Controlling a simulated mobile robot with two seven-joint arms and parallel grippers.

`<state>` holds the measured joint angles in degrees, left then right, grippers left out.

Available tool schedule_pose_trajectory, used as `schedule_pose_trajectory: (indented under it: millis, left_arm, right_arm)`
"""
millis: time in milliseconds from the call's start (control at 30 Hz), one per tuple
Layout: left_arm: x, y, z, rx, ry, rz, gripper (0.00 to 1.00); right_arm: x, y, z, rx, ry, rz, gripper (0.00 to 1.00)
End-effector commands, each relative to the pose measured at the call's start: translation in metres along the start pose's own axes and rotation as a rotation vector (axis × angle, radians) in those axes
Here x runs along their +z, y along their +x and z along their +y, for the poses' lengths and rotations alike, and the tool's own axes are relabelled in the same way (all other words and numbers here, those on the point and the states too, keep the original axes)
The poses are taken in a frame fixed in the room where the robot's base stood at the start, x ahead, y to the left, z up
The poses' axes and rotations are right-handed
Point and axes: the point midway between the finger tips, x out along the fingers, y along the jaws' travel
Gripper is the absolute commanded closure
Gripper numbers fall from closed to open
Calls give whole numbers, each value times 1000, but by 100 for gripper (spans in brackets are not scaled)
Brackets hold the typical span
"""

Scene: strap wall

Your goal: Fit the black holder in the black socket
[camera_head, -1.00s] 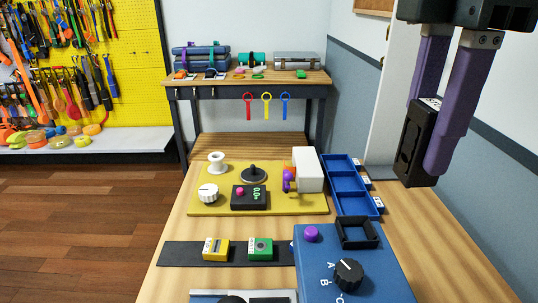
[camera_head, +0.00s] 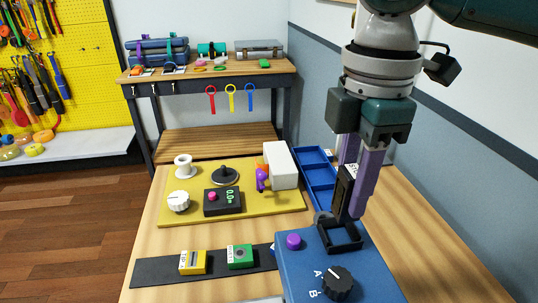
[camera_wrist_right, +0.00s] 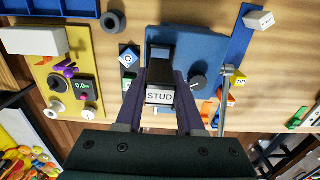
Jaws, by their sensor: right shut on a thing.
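My right gripper (camera_head: 350,202) comes down from the upper right with purple fingers shut on the black holder (camera_head: 343,188). In the right wrist view the holder (camera_wrist_right: 160,82) sits between both fingers and carries a white label reading STUD. The black socket (camera_head: 342,239) is a square open frame on top of the blue box (camera_head: 300,262). The holder is upright, with its lower end at or just above the socket's back side in the head view. I cannot tell whether it has entered the socket. The right wrist view mostly hides the socket behind the holder. My left gripper is not in view.
A purple knob (camera_head: 293,242) and a black dial (camera_head: 337,281) stand on the blue box near the socket. A blue divided tray (camera_head: 318,177) lies behind it. A yellow board (camera_head: 238,208) with a white block (camera_head: 281,165) is to the left. Bare table lies right.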

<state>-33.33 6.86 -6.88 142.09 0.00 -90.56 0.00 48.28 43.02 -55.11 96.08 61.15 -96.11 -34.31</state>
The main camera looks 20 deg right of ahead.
Motion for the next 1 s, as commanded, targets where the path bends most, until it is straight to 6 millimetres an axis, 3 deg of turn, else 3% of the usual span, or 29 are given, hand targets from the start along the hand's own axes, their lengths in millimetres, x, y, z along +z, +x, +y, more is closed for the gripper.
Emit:
schedule_pose_trajectory:
  millis: [300, 700, 733, 1000]
  left_arm:
    - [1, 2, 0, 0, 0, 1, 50]
    - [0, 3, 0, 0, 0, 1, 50]
    - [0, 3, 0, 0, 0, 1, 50]
    - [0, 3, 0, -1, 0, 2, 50]
  right_arm:
    - [0, 42, 0, -1, 0, 0, 100]
    - [0, 48, 0, -1, -1, 0, 100]
    - [0, 48, 0, -1, -1, 0, 62]
    - [0, 48, 0, 0, -1, 0, 33]
